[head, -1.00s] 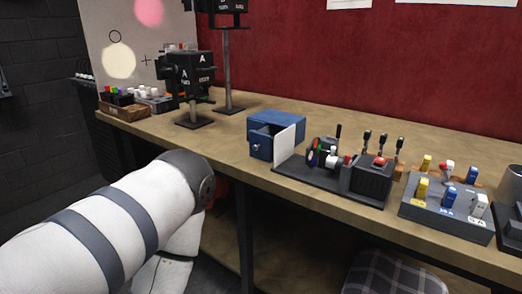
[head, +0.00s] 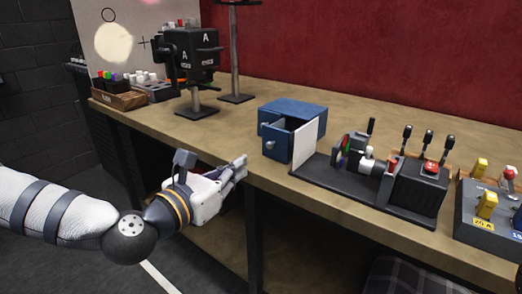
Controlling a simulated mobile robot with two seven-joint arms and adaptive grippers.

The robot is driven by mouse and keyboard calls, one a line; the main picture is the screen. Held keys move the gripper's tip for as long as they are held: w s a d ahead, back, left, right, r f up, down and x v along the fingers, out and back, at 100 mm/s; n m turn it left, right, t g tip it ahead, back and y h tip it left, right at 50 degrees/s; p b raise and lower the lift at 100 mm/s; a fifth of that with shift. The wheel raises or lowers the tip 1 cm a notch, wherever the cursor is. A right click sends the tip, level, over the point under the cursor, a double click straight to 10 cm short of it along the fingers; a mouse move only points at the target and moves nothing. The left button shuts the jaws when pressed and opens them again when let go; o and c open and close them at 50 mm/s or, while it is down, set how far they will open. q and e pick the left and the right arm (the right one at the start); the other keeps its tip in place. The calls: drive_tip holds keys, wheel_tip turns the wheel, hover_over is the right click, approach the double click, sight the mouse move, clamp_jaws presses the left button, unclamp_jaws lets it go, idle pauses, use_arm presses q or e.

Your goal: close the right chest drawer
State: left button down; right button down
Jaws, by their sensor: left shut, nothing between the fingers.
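A small blue chest (head: 293,111) stands on the wooden workbench, right of the picture's middle. Its drawer (head: 274,146) is pulled out toward the bench's front edge, with a round knob (head: 267,144) on its face. The gap behind the drawer front is dark. My left gripper (head: 241,167) is shut and empty, at the bench's front edge, left of and a little lower than the drawer knob, apart from it. My right gripper is not in view.
A white upright panel (head: 306,146) stands close to the right of the drawer. Beyond it are a lever box (head: 413,193) and a switch block (head: 487,225). A black lamp box (head: 190,48) on a stand is at the left. The bench (head: 235,130) is clear between stand and chest.

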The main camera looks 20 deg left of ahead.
sight(271, 146)
use_arm(q)
drive_tip(key=x, duration=1)
drive_tip(key=shift+w+f, duration=0.2)
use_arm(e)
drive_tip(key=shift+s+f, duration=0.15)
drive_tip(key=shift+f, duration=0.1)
